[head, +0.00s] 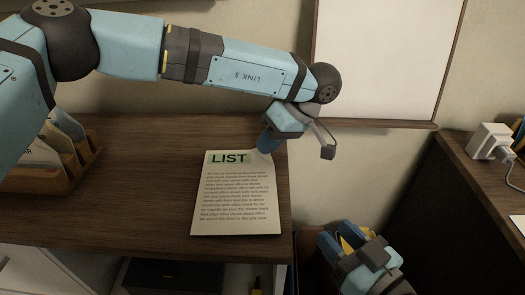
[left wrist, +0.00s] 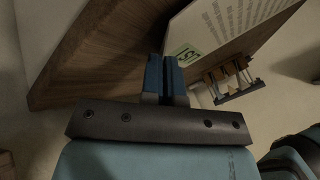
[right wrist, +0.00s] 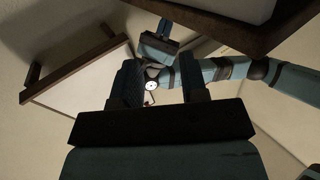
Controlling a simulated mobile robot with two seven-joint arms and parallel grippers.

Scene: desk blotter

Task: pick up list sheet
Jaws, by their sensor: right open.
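The list sheet (head: 235,200) is a cream page with a green LIST heading, over the right part of the wooden desk. It also shows in the left wrist view (left wrist: 215,25). My left gripper (head: 267,142) is at the sheet's top right corner, with its blue fingers together in the left wrist view (left wrist: 166,75) and the corner between them. I cannot tell whether the whole sheet lies flat on the desk. My right gripper (head: 343,238) is open and empty, right of the desk and low down. Its spread fingers show in the right wrist view (right wrist: 160,85).
A wooden file holder (head: 60,172) with papers stands on the left of the desk (head: 150,150). A whiteboard (head: 380,60) hangs on the wall behind. A second dark desk (head: 470,180) with a white plug adapter (head: 490,141) is at right. A gap separates the desks.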

